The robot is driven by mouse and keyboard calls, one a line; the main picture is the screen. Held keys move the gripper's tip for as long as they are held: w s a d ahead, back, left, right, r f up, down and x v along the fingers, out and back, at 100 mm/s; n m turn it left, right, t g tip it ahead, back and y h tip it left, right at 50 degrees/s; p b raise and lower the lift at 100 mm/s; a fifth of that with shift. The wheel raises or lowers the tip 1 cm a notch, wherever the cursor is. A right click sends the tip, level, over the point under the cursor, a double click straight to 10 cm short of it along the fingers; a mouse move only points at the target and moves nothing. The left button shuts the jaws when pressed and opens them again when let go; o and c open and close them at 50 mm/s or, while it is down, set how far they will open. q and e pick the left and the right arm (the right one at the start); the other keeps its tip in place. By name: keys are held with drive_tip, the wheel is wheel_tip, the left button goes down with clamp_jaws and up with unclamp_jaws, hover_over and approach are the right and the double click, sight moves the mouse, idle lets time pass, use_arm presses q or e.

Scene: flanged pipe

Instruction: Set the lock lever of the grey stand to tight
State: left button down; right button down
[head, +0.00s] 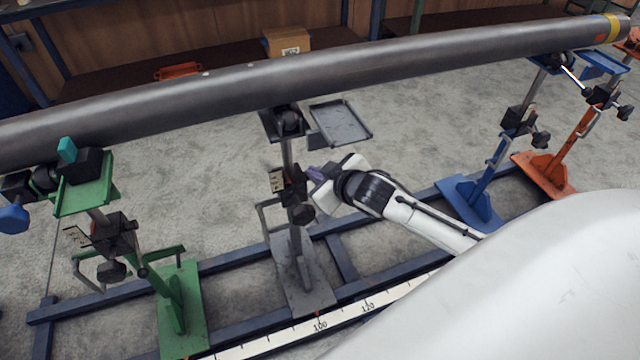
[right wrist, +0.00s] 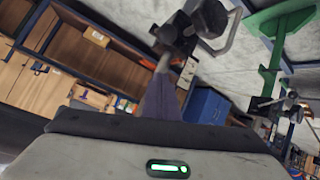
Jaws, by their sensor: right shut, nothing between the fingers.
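The grey stand (head: 303,277) stands under the pipe, in the middle of the head view, with a flat foot, an upright post and a dark clamp block (head: 292,192). A black knob (head: 302,214) sits low on the block. I cannot single out the lock lever or tell its setting. My right gripper (head: 315,178) is shut and empty, its purple fingers just right of the block; I cannot tell whether they touch it. In the right wrist view the shut fingers (right wrist: 161,98) point toward dark stand parts and a black knob (right wrist: 209,17). My left gripper is not in view.
The long grey pipe (head: 330,75) crosses above the stands. A green stand (head: 180,305) is at left; blue (head: 470,200) and orange (head: 545,172) stands are at right. A grey tray (head: 341,122) juts out beside the grey stand's top. Blue floor rails and a ruler run below.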

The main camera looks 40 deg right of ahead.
drive_tip(key=f, duration=0.2)
drive_tip(key=w+d+f, duration=0.1)
drive_tip(key=shift+f, duration=0.3)
drive_tip(key=shift+s+d+f, duration=0.15)
drive_tip(key=shift+s+f, duration=0.15)
drive_tip(key=shift+s, duration=0.2)
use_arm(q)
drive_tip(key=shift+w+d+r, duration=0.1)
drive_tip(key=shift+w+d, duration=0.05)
